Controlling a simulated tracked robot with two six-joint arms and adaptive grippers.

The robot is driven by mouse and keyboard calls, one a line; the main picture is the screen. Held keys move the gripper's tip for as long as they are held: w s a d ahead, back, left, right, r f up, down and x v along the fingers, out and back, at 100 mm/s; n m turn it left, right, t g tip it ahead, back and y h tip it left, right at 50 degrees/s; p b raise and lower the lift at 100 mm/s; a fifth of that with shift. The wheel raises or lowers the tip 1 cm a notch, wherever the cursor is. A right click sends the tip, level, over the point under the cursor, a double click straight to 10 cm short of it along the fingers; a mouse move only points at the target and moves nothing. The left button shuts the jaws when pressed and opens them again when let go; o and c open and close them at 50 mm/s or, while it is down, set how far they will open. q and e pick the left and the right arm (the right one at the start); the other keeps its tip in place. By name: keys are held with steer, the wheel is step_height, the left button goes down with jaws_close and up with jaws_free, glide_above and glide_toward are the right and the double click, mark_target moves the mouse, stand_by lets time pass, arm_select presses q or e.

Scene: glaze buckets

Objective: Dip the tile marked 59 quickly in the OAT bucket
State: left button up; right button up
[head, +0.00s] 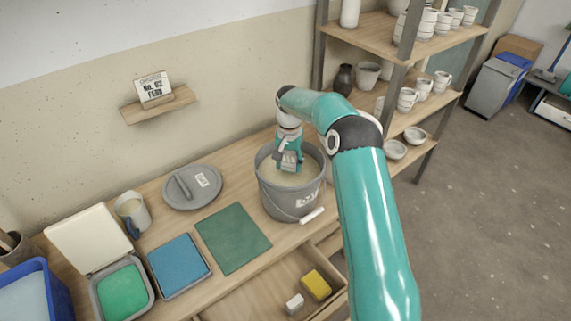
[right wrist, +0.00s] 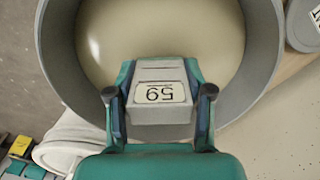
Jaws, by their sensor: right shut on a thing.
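The grey bucket (head: 272,196) stands open on the wooden table, with cream glaze (head: 296,179) inside. Its white label (head: 307,200) is too small to read surely. My right gripper (head: 289,160) reaches down over the bucket's mouth and is shut on a grey tile. The right wrist view shows this tile (right wrist: 160,76) between the two fingers (right wrist: 160,95), its number 59 upside down, with the bucket's rim (right wrist: 262,60) and glaze (right wrist: 120,35) around and behind it. I cannot tell whether the tile's lower end touches the glaze. My left gripper is out of view.
A grey lid (head: 205,195) lies left of the bucket, beside a green mat (head: 233,238), a blue pad (head: 179,265) and a mug (head: 131,210). An open drawer (head: 262,292) holds a yellow sponge (head: 317,284). Pottery shelves (head: 400,60) stand behind right.

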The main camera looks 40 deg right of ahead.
mark_target(289, 171)
steer(key=shift+f+b, duration=1.35)
steer(key=shift+f, duration=1.1)
steer(key=shift+r+p, duration=2.2)
steer(key=shift+r, duration=0.95)
step_height(289, 171, up, 8)
steer(key=p, duration=0.5)
steer(key=shift+f+p, duration=0.1)
steer(key=shift+p, duration=0.3)
steer(key=shift+f, duration=0.1)
